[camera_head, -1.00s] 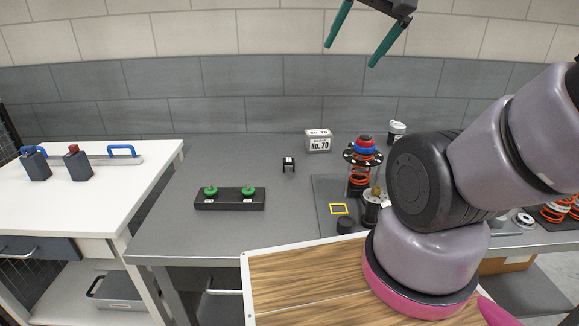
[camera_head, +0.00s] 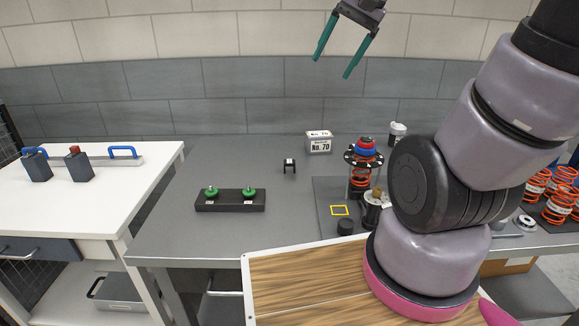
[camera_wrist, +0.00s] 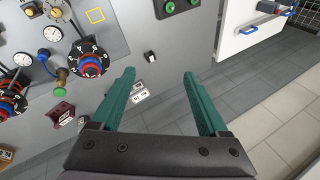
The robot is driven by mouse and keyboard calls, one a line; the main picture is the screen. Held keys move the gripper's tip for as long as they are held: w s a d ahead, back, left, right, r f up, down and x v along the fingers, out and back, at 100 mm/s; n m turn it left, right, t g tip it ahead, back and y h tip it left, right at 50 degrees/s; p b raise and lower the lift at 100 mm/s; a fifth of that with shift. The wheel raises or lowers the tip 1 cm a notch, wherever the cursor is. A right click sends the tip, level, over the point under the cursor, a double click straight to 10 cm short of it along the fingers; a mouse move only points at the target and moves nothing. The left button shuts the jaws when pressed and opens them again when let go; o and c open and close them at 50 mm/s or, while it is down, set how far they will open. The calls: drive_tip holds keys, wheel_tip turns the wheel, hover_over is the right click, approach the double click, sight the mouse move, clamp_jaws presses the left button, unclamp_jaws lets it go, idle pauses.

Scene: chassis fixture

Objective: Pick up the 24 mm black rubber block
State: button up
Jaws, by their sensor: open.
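A small black block-like piece with a white label (camera_head: 289,164) stands on the grey bench, left of the "No. 70" box; the wrist view also shows this piece (camera_wrist: 150,57). It looks like the black rubber block, but its size cannot be read. My gripper (camera_head: 333,66) is open and empty, high above the back of the bench, with its green fingers pointing down. In the wrist view, my gripper (camera_wrist: 159,72) has its fingers spread, with the black piece beyond the gap between the tips.
The "No. 70" box (camera_head: 319,142) stands right of the piece. A dark base with green knobs (camera_head: 230,201) is at left. Bench around the piece is clear.

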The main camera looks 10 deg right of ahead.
drive_tip(key=w+f+m+g+y, duration=0.4)
drive_tip(key=w+f+m+y, duration=0.25)
drive_tip(key=w+f, duration=0.95)
drive_tip(key=m+t+y, duration=0.2)
drive_tip(key=m+y, duration=0.1)
drive_tip(key=m, duration=0.4)
hover_over(282, 171)
drive_tip(key=s+d, duration=0.2)
drive_tip(key=d, duration=0.8)
drive_tip(key=f, duration=1.8)
drive_tip(key=shift+w+a+f, duration=0.25)
drive_tip(key=shift+f, duration=0.15)
drive_tip(key=x, duration=0.5)
drive_tip(key=shift+a+f, duration=0.1)
drive_tip(key=shift+x, duration=2.75)
drive_tip(key=shift+s, duration=0.15)
drive_tip(key=shift+c, duration=0.3)
clamp_jaws()
